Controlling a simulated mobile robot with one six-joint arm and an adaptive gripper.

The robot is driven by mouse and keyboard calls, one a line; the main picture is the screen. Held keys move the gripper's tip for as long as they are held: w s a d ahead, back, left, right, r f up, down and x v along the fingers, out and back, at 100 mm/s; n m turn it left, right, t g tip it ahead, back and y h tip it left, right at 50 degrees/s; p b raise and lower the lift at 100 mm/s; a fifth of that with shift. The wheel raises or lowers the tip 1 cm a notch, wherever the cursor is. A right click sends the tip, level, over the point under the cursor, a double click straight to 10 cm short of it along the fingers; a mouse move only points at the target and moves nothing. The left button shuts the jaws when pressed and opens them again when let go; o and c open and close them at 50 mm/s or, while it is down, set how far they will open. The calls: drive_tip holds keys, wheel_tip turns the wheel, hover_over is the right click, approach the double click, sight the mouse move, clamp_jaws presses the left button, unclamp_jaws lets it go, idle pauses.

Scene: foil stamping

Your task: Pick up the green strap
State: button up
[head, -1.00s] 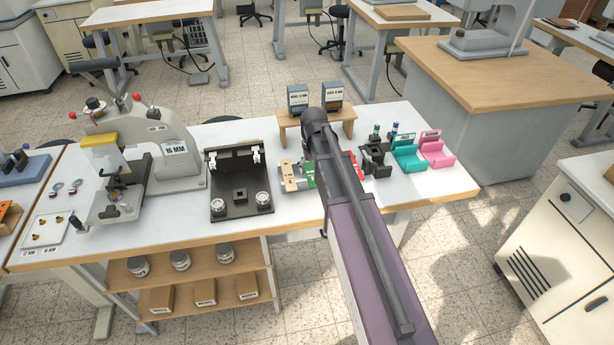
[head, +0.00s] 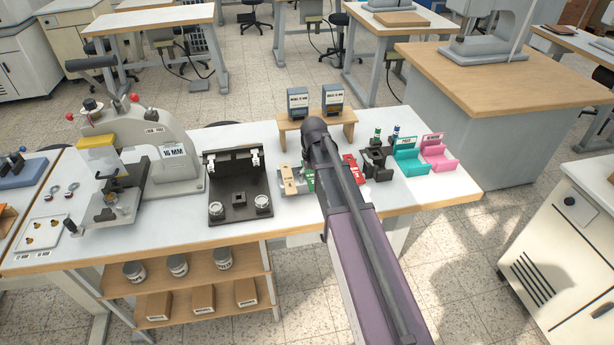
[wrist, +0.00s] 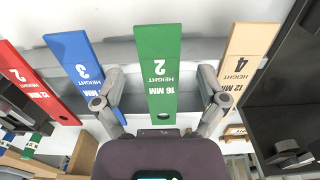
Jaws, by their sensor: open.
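The green strap (wrist: 158,65), marked "HEIGHT 2" and "16 MM", is in the middle of the wrist view, lying across a grey rack. My gripper (wrist: 161,82) is open, with one finger on each side of the green strap and visible gaps between. I cannot tell how far above it the fingers are. In the head view only part of the green strap (head: 308,181) shows, left of my arm, which hides my gripper.
A blue strap (wrist: 80,65) and a red strap (wrist: 30,80) lie left of the green one, a tan strap (wrist: 245,60) right. A black fixture (head: 238,185) stands left on the white table (head: 440,192). Teal (head: 408,160) and pink (head: 438,157) holders stand right.

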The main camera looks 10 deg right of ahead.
drive_tip(key=shift+f+b, duration=0.25)
drive_tip(key=shift+b, duration=0.05)
idle(0.5)
drive_tip(key=shift+s, duration=0.1)
drive_tip(key=c, duration=1)
